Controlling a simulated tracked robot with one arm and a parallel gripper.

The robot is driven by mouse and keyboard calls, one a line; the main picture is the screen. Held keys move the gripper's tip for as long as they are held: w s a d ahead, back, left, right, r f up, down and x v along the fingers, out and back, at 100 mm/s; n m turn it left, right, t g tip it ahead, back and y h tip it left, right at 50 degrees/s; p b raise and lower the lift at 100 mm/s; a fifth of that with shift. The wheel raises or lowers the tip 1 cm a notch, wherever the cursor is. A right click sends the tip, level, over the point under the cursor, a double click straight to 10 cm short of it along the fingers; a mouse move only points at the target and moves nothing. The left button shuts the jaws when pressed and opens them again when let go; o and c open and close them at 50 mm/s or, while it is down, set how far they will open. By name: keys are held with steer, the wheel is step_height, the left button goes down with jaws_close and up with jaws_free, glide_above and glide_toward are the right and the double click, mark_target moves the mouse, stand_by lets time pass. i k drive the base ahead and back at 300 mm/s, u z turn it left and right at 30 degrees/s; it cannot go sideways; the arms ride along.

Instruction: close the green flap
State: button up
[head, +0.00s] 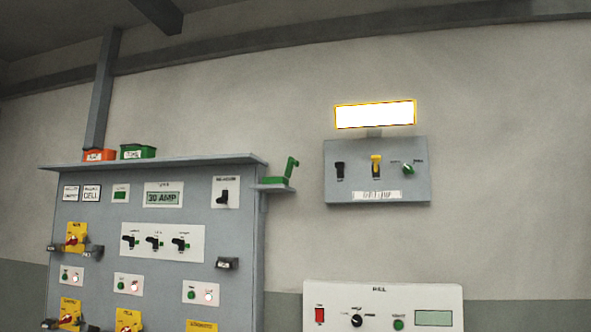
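A small green box-like object (276,181) sits on a little ledge at the right side of the grey panel. Its green flap (291,168) stands up, tilted slightly to the right, at the object's right end. The flap looks open. The object is small in the head view, so its hinge and inside cannot be made out. My gripper is not in view.
A grey panel (142,243) with switches and lamps stands at left; orange (99,155) and green (138,151) bins sit on its top shelf. A grey switch box (330,190) under a lit lamp (375,114) and a white panel (379,292) are at right. Bare wall lies between.

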mark_target(291, 161)
steer(key=i, duration=3.3)
steer(key=u, duration=0.25)
